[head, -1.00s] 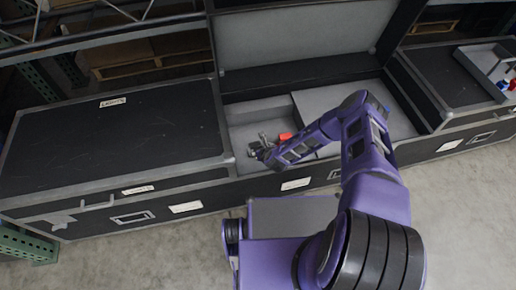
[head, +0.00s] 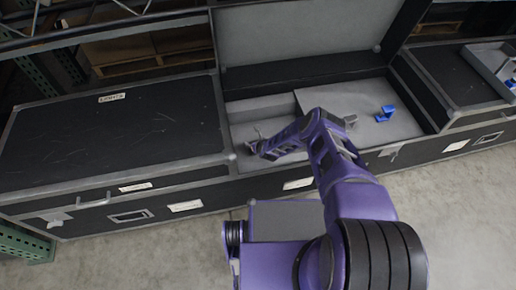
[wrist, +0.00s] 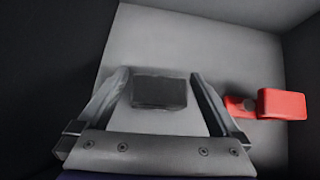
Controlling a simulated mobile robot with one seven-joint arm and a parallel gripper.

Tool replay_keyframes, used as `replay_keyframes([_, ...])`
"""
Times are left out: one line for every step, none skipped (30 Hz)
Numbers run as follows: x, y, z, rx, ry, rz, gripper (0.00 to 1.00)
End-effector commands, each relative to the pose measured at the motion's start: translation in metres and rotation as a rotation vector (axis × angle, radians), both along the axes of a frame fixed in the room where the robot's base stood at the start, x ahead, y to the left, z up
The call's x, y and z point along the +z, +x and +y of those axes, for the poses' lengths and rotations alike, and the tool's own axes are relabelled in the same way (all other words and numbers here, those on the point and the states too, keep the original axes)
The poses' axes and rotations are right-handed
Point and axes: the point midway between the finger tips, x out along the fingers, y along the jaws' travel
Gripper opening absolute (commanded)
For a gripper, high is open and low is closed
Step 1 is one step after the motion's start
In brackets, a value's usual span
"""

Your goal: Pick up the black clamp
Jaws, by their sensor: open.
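The black clamp (wrist: 160,92) shows in the wrist view as a dark, blocky shape on the grey floor of a case compartment. My gripper (wrist: 160,73) is open, with one finger on each side of the clamp and a small gap on both sides. I cannot tell how far above the floor the fingertips are. In the head view my gripper (head: 254,143) reaches down into the left compartment of the open case; the black clamp cannot be made out there.
A red clamp (wrist: 282,104) lies right of my right finger in the wrist view. A dark wall stands close on the left. The open case (head: 270,185) has a raised lid (head: 295,40). A blue clamp (head: 385,113) lies on the grey panel. A closed case (head: 110,140) stands left.

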Motion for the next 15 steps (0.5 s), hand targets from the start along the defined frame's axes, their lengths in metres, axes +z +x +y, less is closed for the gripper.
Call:
replay_keyframes([-0.0076, 0.0039, 0.0019, 0.001, -0.001, -0.001, 1.0])
replay_keyframes([-0.0095, 0.0059, 0.0022, 0.001, -0.001, -0.001, 1.0])
replay_keyframes([-0.0117, 0.008, 0.0027, 0.001, -0.001, 0.0, 1.0])
replay_keyframes([-0.0124, 0.0097, 0.003, 0.0, -0.001, -0.001, 1.0])
replay_keyframes([-0.0132, 0.0109, 0.0035, 0.0, -0.001, -0.001, 1.0])
replay_keyframes([-0.0139, 0.0119, 0.0039, 0.001, -0.001, 0.0, 1.0])
replay_keyframes([-0.0141, 0.0126, 0.0039, 0.001, -0.001, 0.0, 1.0])
replay_keyframes([-0.0141, 0.0131, 0.0038, -0.001, -0.001, 0.0, 1.0])
replay_keyframes([-0.014, 0.0135, 0.0038, -0.001, -0.001, 0.0, 1.0])
replay_keyframes([-0.0139, 0.0135, 0.0038, -0.001, -0.001, 0.0, 1.0])
replay_keyframes([-0.0137, 0.0135, 0.0038, -0.001, -0.001, 0.0, 1.0])
replay_keyframes([-0.0137, 0.0133, 0.0037, -0.001, -0.001, 0.0, 1.0])
replay_keyframes([-0.0137, 0.0133, 0.0037, -0.001, -0.001, 0.0, 1.0])
replay_keyframes([-0.0137, 0.0133, 0.0037, -0.001, -0.001, 0.0, 1.0])
replay_keyframes([-0.0137, 0.0133, 0.0037, -0.001, -0.001, 0.0, 0.96])
